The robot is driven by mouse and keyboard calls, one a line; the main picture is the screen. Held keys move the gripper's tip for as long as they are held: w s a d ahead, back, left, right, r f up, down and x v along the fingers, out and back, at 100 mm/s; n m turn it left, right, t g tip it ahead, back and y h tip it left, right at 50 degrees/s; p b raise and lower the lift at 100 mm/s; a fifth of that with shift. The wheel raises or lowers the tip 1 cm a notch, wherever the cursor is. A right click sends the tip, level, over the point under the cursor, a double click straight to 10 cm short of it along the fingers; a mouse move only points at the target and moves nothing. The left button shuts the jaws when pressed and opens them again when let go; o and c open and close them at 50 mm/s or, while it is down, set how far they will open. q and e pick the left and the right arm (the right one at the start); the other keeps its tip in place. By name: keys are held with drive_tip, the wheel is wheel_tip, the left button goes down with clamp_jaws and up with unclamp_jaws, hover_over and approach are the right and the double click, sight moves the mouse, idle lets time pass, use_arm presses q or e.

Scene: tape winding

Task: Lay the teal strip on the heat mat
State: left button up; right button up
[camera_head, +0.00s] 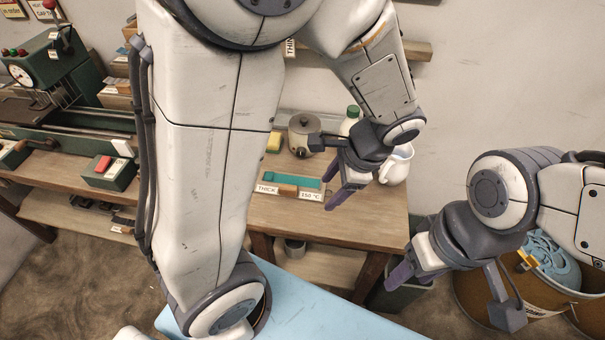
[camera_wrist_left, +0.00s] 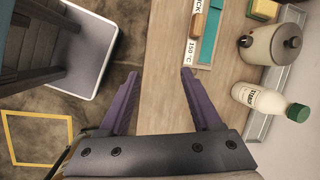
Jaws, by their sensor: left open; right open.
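The teal strip (camera_head: 293,181) lies flat on the wooden bench behind the labels THICK and 150 °C; it also shows at the top of the left wrist view (camera_wrist_left: 209,38). I cannot make out a separate heat mat in either view. My left gripper (camera_head: 338,190) is open and empty, to the right of the strip and apart from it. In the left wrist view its fingers (camera_wrist_left: 159,76) are spread over bare bench and floor. My right gripper (camera_head: 408,255) is open and empty, off the front right corner of the bench.
A grey lidded pot (camera_head: 303,135), a yellow sponge (camera_head: 273,142), a white bottle with a green cap (camera_wrist_left: 268,101) and a white mug (camera_head: 397,166) stand on the bench. A green machine (camera_head: 70,75) is at left. A barrel (camera_head: 560,300) stands at right.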

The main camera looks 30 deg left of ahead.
sight(293, 189)
use_arm(q)
drive_tip(key=w+a+f+m, duration=0.1)
drive_tip(key=w+a+f, duration=0.1)
drive_tip(key=a+f, duration=0.1)
drive_tip(key=w+a+f+m+y, duration=0.1)
drive_tip(key=w+a+f, duration=0.1)
drive_tip(key=a+f, duration=0.1)
drive_tip(key=w+a+f+m+y+b, duration=0.1)
drive_tip(key=w+a+f, duration=0.1)
drive_tip(key=a+f, duration=0.1)
drive_tip(key=shift+w+a+f, duration=0.2)
drive_tip(key=shift+w+f, duration=0.2)
drive_tip(key=shift+f, duration=0.05)
drive_tip(key=x, duration=0.5)
drive_tip(key=shift+s+a+f+b, duration=0.2)
drive_tip(key=shift+s+f+b, duration=0.05)
drive_tip(key=shift+f+b, duration=0.15)
clamp_jaws()
